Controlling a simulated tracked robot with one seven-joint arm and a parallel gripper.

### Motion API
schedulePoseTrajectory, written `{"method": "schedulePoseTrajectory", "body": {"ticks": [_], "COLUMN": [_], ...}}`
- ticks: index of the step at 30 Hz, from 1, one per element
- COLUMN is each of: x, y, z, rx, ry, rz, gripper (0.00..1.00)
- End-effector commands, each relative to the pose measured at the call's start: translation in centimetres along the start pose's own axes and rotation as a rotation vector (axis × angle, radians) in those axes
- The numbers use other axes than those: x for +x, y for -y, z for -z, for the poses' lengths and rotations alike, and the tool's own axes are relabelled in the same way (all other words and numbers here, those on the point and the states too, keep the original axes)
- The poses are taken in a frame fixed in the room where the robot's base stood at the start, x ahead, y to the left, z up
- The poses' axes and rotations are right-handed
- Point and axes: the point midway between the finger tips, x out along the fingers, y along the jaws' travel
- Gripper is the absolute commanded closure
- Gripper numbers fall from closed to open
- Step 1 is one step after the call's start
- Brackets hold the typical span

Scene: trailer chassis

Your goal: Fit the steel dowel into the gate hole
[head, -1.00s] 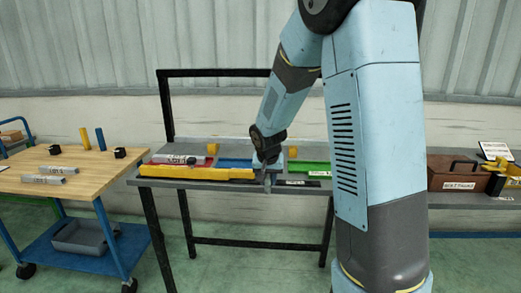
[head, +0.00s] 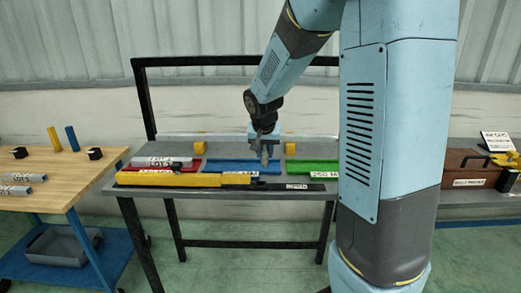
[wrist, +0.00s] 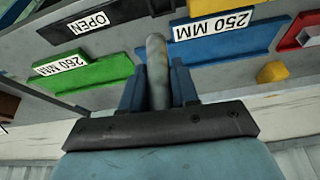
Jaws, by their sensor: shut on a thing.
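My gripper (head: 264,150) is shut on the steel dowel and holds it over the blue block on the bench. In the wrist view the grey dowel (wrist: 157,65) points away from my gripper (wrist: 155,88), between its two blue fingers. A long yellow bar (head: 170,179) lies along the bench's front edge, with a black strip (head: 280,187) at its right. The black strip carries an "OPEN" label in the wrist view (wrist: 115,27). I cannot make out the gate hole in either view.
A blue block (head: 220,166) labelled 250 MM, a green block (head: 312,168) and a red block (head: 130,168) lie on the grey bench (head: 220,148). Yellow stops (head: 199,148) stand behind. A wooden cart (head: 70,185) is at left, a brown toolbox (head: 465,168) at right.

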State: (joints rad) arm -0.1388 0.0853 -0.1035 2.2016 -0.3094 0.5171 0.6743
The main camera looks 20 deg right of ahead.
Motion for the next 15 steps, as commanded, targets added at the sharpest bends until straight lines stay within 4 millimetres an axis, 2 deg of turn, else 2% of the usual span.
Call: {"method": "schedulePoseTrajectory", "body": {"ticks": [3, 8, 15], "x": [-0.1, -0.3, 1.1], "y": [0.9, 1.2, 1.1], "z": [-0.3, -0.6, -1.2], "rx": [-0.016, -0.021, -0.018], "ry": [-0.001, -0.001, 0.001], "rz": [0.007, 0.009, 0.006], "gripper": [1.0, 1.0, 1.0]}}
